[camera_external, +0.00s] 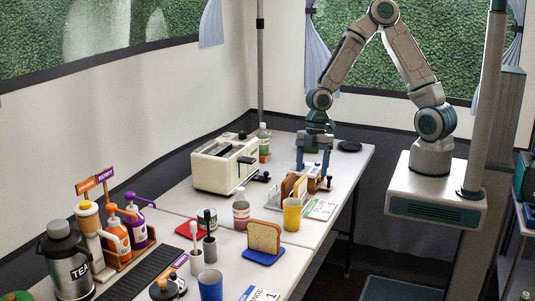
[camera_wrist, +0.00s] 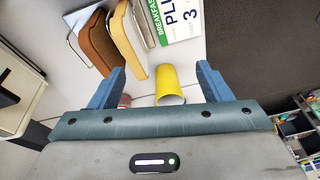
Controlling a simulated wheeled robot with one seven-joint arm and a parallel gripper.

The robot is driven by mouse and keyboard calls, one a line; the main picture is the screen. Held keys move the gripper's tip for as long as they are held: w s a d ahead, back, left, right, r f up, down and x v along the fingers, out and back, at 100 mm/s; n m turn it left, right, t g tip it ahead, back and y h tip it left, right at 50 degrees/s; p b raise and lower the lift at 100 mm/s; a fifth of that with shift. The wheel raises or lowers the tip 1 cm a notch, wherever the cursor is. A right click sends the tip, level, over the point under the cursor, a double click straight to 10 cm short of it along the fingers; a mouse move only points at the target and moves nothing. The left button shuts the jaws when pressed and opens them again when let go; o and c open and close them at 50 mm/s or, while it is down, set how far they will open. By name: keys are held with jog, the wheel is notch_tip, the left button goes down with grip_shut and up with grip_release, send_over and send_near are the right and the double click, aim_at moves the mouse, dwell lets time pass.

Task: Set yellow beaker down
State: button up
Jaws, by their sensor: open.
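The yellow beaker (camera_external: 292,214) stands upright on the table, right of the slice of bread on a blue base. My gripper (camera_external: 313,167) is open and empty, behind the beaker and above the toast rack in the external view. In the wrist view the yellow beaker (camera_wrist: 172,84) appears between the two blue fingers of my gripper (camera_wrist: 160,70), with clear gaps on both sides. The fingers do not touch it.
A toast rack with bread (camera_external: 292,186) stands just behind the beaker; its slices (camera_wrist: 126,40) are close to the left finger. A printed card (camera_external: 321,209) lies right of the beaker. The bread slice (camera_external: 264,237), a bottle (camera_external: 241,211) and a toaster (camera_external: 224,163) stand to the left.

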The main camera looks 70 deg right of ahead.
jog(key=s+d+r+m+t+h, duration=0.1)
jog(key=s+d+r+m, duration=0.5)
jog(key=d+r+m, duration=0.2)
jog(key=s+d+r+m+t+h, duration=0.2)
jog(key=s+d+r+m, duration=0.5)
jog(key=r, duration=0.5)
jog(key=shift+d+m, duration=0.4)
jog(key=shift+d, duration=0.35)
